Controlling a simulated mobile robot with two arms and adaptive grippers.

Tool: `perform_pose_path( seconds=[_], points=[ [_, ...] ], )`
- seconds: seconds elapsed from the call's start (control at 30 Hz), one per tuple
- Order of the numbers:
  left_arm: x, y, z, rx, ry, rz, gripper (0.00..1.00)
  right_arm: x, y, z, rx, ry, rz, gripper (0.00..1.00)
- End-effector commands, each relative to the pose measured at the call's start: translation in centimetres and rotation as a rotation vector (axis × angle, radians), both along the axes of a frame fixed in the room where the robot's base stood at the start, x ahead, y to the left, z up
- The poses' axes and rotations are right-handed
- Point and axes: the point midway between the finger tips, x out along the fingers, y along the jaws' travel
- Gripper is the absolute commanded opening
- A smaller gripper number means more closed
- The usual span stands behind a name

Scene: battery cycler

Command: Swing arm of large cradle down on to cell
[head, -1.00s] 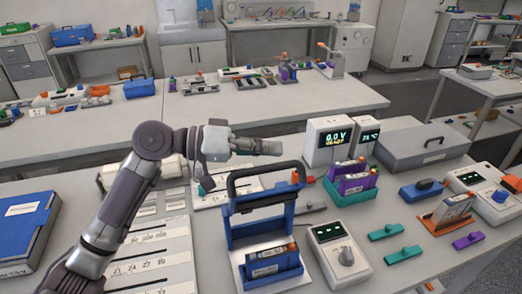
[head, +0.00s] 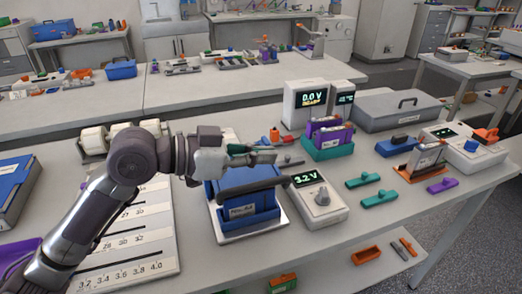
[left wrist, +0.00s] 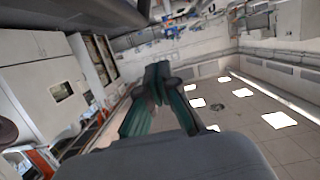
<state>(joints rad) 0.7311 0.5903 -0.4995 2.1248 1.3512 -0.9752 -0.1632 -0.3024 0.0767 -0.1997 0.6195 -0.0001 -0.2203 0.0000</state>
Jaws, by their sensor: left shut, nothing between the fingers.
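The large cradle (head: 222,228) is blue on a white base, near the middle of the table in the head view. Its black swing arm (head: 240,190) lies low, roughly level across the top of the cradle. The labelled cell (head: 257,213) sits in the cradle beneath the arm; its top is partly hidden. My left gripper (head: 268,155) is shut and empty, just above and behind the swing arm; I cannot tell whether they touch. Its closed fingers also show in the left wrist view (left wrist: 158,85). My right gripper is out of view.
A meter (head: 315,199) reading 3.2 V stands right of the cradle. Behind are a teal cradle (head: 330,152) with purple cells and a display box (head: 303,104) reading 0.0 V. A ruled sheet (head: 150,235) lies left. Teal clips (head: 380,198) lie right.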

Motion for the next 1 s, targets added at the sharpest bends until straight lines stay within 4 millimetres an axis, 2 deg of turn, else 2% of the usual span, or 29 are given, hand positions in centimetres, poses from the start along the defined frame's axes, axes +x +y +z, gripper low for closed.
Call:
perform_pose_path(
  seconds=[0.03, 0.1, 0.4, 1.0],
  points=[
    [-0.2, 0.0, -1.0, 0.013, -0.028, -0.001, 0.0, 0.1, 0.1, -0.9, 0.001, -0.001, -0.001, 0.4],
    [-0.4, -0.1, -1.6, 0.029, -0.067, 0.0, 0.0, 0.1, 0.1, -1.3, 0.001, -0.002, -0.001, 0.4],
    [-0.9, -0.4, -3.1, 0.071, -0.167, 0.0, 0.0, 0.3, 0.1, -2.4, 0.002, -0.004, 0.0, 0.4],
    [-1.0, -0.4, -3.3, 0.079, -0.189, 0.0, 0.0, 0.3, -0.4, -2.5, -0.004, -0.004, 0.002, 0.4]
  ],
)
